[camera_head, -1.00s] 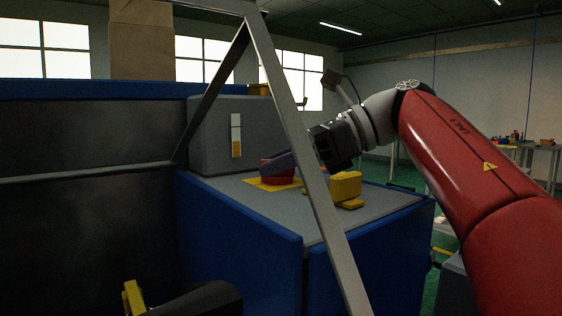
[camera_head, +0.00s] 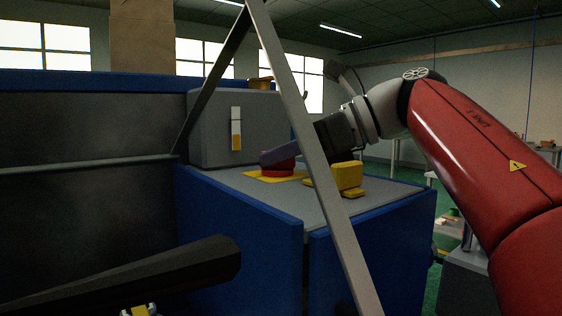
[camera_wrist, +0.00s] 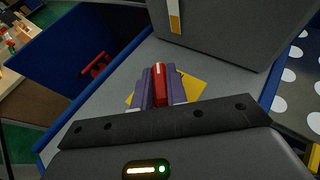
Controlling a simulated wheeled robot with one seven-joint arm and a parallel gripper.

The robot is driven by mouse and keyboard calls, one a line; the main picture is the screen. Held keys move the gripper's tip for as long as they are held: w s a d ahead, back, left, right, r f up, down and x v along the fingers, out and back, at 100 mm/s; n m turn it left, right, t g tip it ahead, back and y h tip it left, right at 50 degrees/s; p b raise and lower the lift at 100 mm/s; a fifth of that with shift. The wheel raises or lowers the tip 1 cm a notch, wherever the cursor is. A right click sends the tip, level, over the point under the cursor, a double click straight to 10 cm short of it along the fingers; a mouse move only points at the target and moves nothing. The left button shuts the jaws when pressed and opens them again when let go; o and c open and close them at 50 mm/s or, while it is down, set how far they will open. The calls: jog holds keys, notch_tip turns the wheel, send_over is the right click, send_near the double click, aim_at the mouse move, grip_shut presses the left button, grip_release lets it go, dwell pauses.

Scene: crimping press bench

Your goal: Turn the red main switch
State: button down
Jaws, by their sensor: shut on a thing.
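The red main switch (camera_head: 278,172) sits on a yellow plate (camera_head: 258,174) on the grey bench top. Its red handle (camera_wrist: 160,84) shows in the wrist view as a bar with a pale stripe. My gripper (camera_head: 279,156) reaches in from the right, partly behind a grey slanted bar. Its purple fingers (camera_wrist: 160,88) stand on both sides of the handle and are shut on it. In the head view the near finger covers most of the handle, so its exact angle is hard to tell there.
A grey box (camera_head: 212,130) with a white and yellow indicator stands behind the switch. A yellow block (camera_head: 347,176) lies right of it on the bench. The grey slanted bar (camera_head: 315,165) crosses the head view in front. A red handle-like part (camera_wrist: 95,65) is by the blue panel.

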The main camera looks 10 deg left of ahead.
jog(key=m+t, duration=0.2)
jog(key=m+t+b, duration=0.1)
jog(key=m+t, duration=0.1)
jog(key=t, duration=0.1)
jog(key=shift+s+h, duration=0.2)
jog(key=shift+h, duration=0.1)
jog(key=m+t+h+p, duration=0.1)
jog(key=m+t, duration=0.1)
jog(key=shift+r+m, duration=0.15)
jog(key=shift+m, duration=0.15)
jog(key=shift+m+t+h+p, duration=0.7)
jog(key=shift+m+t+p, duration=0.2)
jog(key=shift+t+p, duration=0.15)
jog(key=shift+f, duration=0.2)
jog(key=c, duration=1.4)
grip_release()
jog(key=shift+f+b, duration=0.1)
jog(key=shift+b, duration=0.2)
